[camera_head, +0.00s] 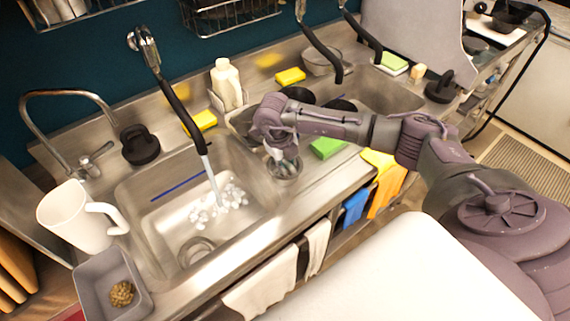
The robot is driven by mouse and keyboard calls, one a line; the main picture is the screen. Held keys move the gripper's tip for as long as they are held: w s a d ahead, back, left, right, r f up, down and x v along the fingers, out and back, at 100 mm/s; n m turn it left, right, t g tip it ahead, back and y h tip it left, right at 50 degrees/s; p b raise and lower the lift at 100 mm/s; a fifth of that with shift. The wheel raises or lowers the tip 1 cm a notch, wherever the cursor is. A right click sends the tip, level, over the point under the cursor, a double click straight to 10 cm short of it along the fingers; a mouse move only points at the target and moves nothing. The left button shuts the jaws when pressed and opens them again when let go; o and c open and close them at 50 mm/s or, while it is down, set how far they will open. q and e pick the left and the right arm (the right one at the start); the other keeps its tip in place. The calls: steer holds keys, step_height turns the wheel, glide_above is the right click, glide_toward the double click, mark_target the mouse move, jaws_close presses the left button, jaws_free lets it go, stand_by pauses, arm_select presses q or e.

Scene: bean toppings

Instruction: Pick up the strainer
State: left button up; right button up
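A small round metal vessel (285,170), which looks like the strainer, stands on the steel counter between the two sinks. My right gripper (284,152) reaches in from the right and points down right over it, covering its upper part. The fingers overlap the vessel, and I cannot tell whether they touch it or how far apart they are. A round metal piece (197,250) lies low in the left sink; I cannot tell if it is a drain or a loose part. My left gripper is out of view.
Water runs from a black-hosed tap into the left sink (262,200), onto white bits (218,205). A green sponge (327,147) lies right of the vessel. A white bottle (226,84) stands behind. A white pitcher (75,217) and grey tub (92,285) are at left.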

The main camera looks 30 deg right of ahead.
steer(key=shift+f, duration=0.15)
jaws_close()
steer(key=shift+d, duration=0.1)
